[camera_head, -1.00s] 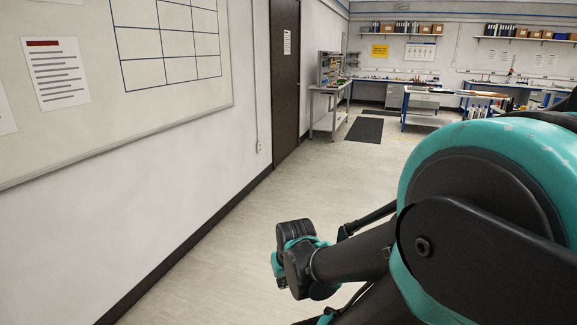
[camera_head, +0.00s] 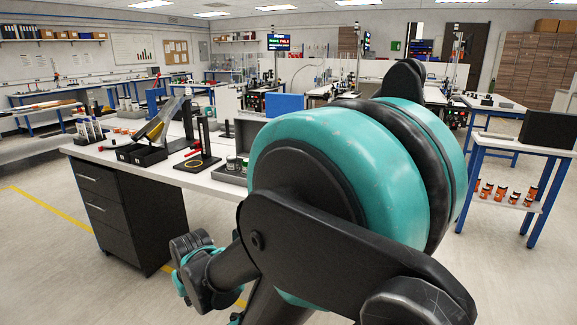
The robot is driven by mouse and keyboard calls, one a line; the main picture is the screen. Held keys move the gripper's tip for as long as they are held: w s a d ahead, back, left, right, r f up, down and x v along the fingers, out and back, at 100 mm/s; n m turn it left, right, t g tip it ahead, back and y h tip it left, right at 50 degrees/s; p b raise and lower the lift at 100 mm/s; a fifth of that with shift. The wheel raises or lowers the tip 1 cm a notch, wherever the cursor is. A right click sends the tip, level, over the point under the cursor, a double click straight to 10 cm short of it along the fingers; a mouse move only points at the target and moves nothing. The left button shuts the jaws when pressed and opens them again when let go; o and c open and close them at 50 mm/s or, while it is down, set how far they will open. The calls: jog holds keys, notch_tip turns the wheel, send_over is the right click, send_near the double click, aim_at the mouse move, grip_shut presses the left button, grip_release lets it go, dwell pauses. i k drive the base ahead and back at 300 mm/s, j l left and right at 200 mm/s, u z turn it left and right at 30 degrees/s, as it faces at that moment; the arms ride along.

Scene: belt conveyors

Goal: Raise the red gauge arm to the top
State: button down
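A black gauge stand (camera_head: 205,138) with an upright post stands on the white-topped workbench (camera_head: 222,186), left of the middle of the head view. Its dark base plate has a yellow ring on it. A small red piece (camera_head: 192,153), which looks like the gauge arm, sits low beside the post, close above the base. It is too small to tell exactly how it joins the post. My black and teal arm fills the front middle and right of the view, to the right of the stand and apart from it. My gripper's fingers do not show.
A black bin (camera_head: 140,154) and a tilted panel (camera_head: 164,120) stand left of the gauge, with bottles (camera_head: 90,129) further left. A grey tray (camera_head: 232,172) lies to its right. A dark drawer cabinet (camera_head: 125,205) is under the bench. The floor at the left is clear.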

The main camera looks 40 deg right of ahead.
aim_at(196, 146)
jog(key=i+j+z, duration=0.2)
jog(key=i+z, duration=0.25)
jog(key=i+j+z, duration=0.2)
jog(key=z, duration=0.2)
jog(key=i+j+z, duration=0.2)
jog(key=j+z, duration=0.25)
jog(key=i+j+z, duration=0.2)
jog(key=j+z, duration=0.2)
